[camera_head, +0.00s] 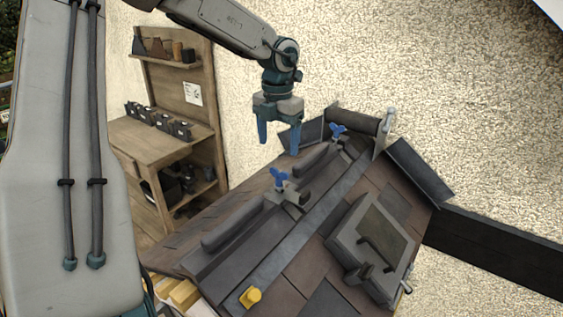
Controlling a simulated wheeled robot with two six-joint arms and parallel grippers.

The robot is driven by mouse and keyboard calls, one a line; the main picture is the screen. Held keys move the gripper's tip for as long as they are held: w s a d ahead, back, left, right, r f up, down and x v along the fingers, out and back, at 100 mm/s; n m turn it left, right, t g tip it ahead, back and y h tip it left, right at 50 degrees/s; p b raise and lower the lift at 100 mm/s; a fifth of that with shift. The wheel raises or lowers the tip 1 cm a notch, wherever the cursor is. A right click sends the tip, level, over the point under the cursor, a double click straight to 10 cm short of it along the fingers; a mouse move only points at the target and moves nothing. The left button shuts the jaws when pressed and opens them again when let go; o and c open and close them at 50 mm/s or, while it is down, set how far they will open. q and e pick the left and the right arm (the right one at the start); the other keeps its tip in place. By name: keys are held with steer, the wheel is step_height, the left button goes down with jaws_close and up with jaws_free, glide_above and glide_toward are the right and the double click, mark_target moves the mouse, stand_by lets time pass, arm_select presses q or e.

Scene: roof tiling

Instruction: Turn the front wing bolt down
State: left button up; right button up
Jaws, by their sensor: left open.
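Two blue wing bolts stand on dark clamps along the ridge of a small tiled roof (306,262). The nearer, front wing bolt (280,176) is upright left of the roof's middle. The other wing bolt (338,130) is farther back, near the roof's far end. My left gripper (279,147) points down with its two blue fingers apart and nothing between them. In the picture it is just above the front wing bolt and left of the rear one; it appears clear of both. My right gripper is out of view.
A dark framed skylight (372,243) sits on the right slope, with a yellow knob (250,297) at the lower front. A wooden workbench (150,143) with shelves stands at the left back. A pale rough wall (460,90) rises behind, and a dark beam (500,248) runs right.

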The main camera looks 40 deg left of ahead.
mark_target(279, 170)
arm_select(q)
steer(key=f+p, duration=0.2)
steer(key=f, duration=0.4)
steer(key=shift+w+f, duration=0.15)
steer(key=shift+w, duration=0.05)
steer(key=shift+f, duration=0.8)
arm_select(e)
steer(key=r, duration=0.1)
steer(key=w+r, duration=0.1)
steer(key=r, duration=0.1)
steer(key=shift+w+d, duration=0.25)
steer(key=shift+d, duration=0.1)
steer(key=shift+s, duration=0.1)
arm_select(q)
steer(key=c, duration=1)
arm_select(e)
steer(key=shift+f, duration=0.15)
